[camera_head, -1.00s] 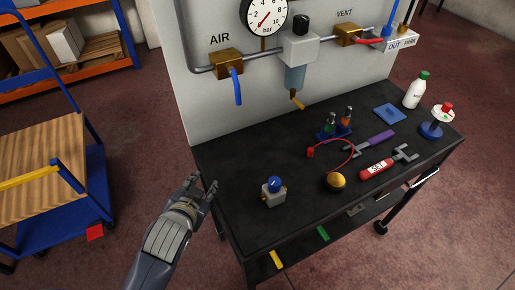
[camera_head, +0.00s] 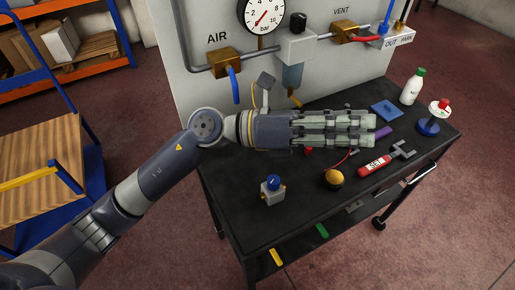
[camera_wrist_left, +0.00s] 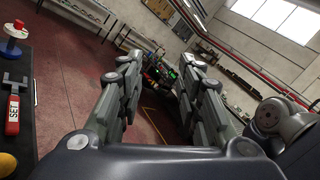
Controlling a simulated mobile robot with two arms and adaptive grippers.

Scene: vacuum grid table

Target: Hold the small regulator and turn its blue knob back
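The small regulator (camera_head: 272,193) stands upright on the black table near its front left. It has a pale grey body, brass side fittings and a blue knob (camera_head: 273,182) on top. My left gripper (camera_head: 370,130) reaches across the table, fingers pointing right, behind and to the right of the regulator and apart from it. In the left wrist view its two fingers (camera_wrist_left: 163,66) are spread with nothing between them. The regulator is not in the left wrist view. My right gripper is not in view.
On the black table (camera_head: 235,215) are a yellow dome (camera_head: 334,178), a red SET tool (camera_head: 376,166), a blue pad (camera_head: 387,110), a white bottle (camera_head: 412,88) and a blue-based stand (camera_head: 430,124). A grey panel with gauge (camera_head: 264,14) rises behind. My arm hides part of the table.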

